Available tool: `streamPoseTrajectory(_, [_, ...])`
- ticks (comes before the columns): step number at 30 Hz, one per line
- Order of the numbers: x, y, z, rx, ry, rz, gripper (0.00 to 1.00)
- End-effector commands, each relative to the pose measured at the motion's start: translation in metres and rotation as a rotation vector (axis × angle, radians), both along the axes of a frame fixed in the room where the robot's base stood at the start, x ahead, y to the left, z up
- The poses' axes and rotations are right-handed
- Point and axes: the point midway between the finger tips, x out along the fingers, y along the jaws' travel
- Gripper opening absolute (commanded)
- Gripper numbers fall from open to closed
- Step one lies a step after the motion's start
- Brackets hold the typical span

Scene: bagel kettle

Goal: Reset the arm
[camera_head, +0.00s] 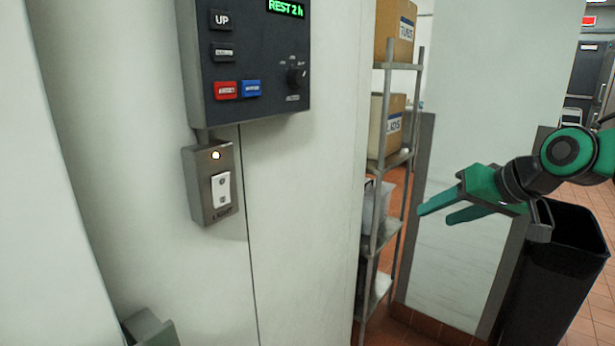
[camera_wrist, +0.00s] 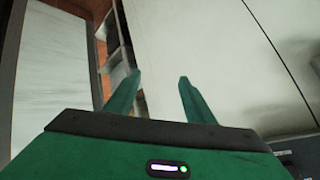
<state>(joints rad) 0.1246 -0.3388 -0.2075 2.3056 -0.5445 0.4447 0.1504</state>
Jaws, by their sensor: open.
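My gripper (camera_head: 437,213) is at the right of the head view, green, with its two fingers apart and pointing left. Nothing is between the fingers. In the wrist view the two fingertips (camera_wrist: 159,77) are also apart and empty, with a pale wall panel behind them. The gripper is in the air, to the right of the wall with the controls and clear of it. My arm comes in from the right edge of the head view.
A dark control panel (camera_head: 246,62) and a light switch (camera_head: 222,190) are on the white wall at left. A metal shelf (camera_head: 391,160) with boxes stands beyond the wall's edge. A black bin (camera_head: 545,285) stands below my arm.

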Motion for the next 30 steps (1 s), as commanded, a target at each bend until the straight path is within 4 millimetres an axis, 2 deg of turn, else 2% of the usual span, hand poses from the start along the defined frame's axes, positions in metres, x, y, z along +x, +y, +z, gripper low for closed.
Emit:
streamPoseTrajectory(1, [-0.018, -0.019, -0.02, -0.033, 0.068, -0.044, 0.49])
streamPoseTrajectory(3, [-0.045, -0.044, -0.047, -0.077, 0.169, -0.103, 0.49])
streamPoseTrajectory(5, [-0.072, -0.064, -0.068, -0.109, 0.258, -0.155, 0.49])
streamPoseTrajectory(9, [-0.143, -0.101, -0.109, -0.156, 0.473, -0.27, 0.49])
streamPoseTrajectory(12, [-0.193, -0.117, -0.13, -0.167, 0.613, -0.342, 0.49])
streamPoseTrajectory(16, [-0.242, -0.126, -0.144, -0.166, 0.746, -0.41, 0.49])
streamPoseTrajectory(18, [-0.259, -0.128, -0.148, -0.164, 0.792, -0.432, 0.49])
streamPoseTrajectory(21, [-0.271, -0.129, -0.151, -0.16, 0.826, -0.449, 0.49])
streamPoseTrajectory(30, [-0.273, -0.129, -0.151, -0.16, 0.831, -0.452, 0.49])
